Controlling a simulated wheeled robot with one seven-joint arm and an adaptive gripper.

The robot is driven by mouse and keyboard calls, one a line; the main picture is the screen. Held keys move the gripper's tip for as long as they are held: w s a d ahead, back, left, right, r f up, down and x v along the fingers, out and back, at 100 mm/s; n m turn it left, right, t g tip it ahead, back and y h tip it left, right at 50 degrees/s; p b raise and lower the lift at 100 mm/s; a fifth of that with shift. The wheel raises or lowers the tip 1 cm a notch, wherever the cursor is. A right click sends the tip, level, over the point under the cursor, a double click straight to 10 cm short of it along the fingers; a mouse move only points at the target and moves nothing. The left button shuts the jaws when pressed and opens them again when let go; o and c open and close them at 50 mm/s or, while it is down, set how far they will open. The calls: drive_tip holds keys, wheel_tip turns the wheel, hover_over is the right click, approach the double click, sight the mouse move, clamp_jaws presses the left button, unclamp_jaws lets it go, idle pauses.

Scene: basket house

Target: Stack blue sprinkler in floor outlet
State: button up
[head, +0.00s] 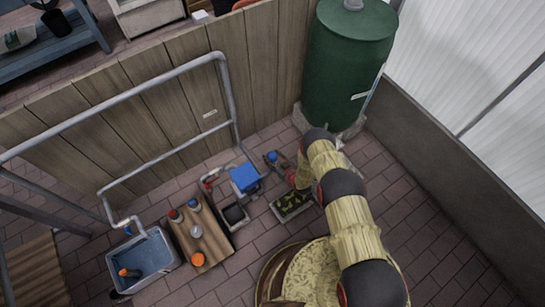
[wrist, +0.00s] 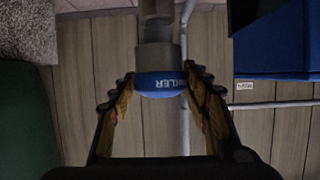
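The blue sprinkler (wrist: 160,85) shows in the wrist view as a blue round cap with white letters ending in "KLER". It adjoins a grey cylindrical part (wrist: 158,56), with a narrower pale part beyond. In the head view a small blue top (head: 271,157) stands beside my gripper (head: 283,167), left of the green tank. In the wrist view my gripper (wrist: 160,76) has one fingertip on each side of the blue cap, close to its edges. I cannot tell whether they press on it. I cannot make out whether the grey part is the floor outlet.
A blue box (head: 244,176) on piping stands to the left. A planter tray (head: 292,206) lies below. A wooden board (head: 216,243) holds several coloured caps beside a water tub (head: 142,262). The fence (head: 150,100) and green tank (head: 346,65) border the space. Floor is clear at right.

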drive_tip(key=o, duration=0.3)
drive_tip(key=shift+o, duration=0.2)
drive_tip(key=shift+w+r, duration=0.1)
drive_tip(key=shift+r, duration=0.1)
